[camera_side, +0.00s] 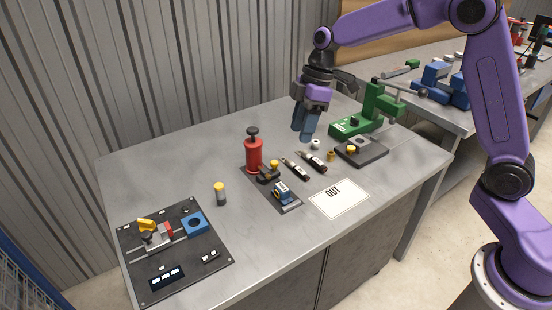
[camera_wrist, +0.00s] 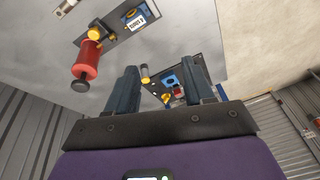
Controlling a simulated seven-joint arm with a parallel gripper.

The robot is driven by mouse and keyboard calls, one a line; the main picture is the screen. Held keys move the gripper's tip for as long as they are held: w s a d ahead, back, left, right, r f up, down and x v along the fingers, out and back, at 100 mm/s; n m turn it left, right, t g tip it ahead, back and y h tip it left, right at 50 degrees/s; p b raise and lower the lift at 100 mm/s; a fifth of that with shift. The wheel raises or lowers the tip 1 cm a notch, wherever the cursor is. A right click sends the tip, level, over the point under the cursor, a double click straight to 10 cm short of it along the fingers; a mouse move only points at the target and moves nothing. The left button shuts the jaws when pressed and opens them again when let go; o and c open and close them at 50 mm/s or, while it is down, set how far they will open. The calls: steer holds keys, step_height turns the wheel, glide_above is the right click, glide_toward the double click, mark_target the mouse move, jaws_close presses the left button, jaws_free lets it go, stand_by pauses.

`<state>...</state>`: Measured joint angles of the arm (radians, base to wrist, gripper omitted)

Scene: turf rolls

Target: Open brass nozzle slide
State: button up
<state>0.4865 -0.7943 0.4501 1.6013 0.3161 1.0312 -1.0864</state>
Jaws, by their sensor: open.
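My gripper (camera_side: 303,137) is open and empty above the back middle of the grey bench. Its two fingers stand apart in the wrist view (camera_wrist: 161,68). A red cylinder (camera_side: 254,156) with a black knob stands upright on a narrow dark plate (camera_side: 290,207), left of my gripper. Beside it are a brass-yellow knob (camera_side: 274,163) and a dark fitting (camera_side: 268,175). The red cylinder and the brass-yellow knob (camera_wrist: 95,33) also show at upper left in the wrist view. I cannot tell which part is the nozzle slide or how it is set.
A green press (camera_side: 372,112) and a dark block (camera_side: 362,154) stand right of my gripper. Two black tools (camera_side: 295,169) lie below it. An "OUT" card (camera_side: 339,199) lies near the front. A black panel (camera_side: 160,287) is at left. The bench's left back is clear.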

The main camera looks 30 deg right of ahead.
steer(key=t+y, duration=0.1)
glide_toward(274, 162)
steer(key=shift+n, duration=0.4)
steer(key=x, duration=0.8)
steer(key=shift+f, duration=0.3)
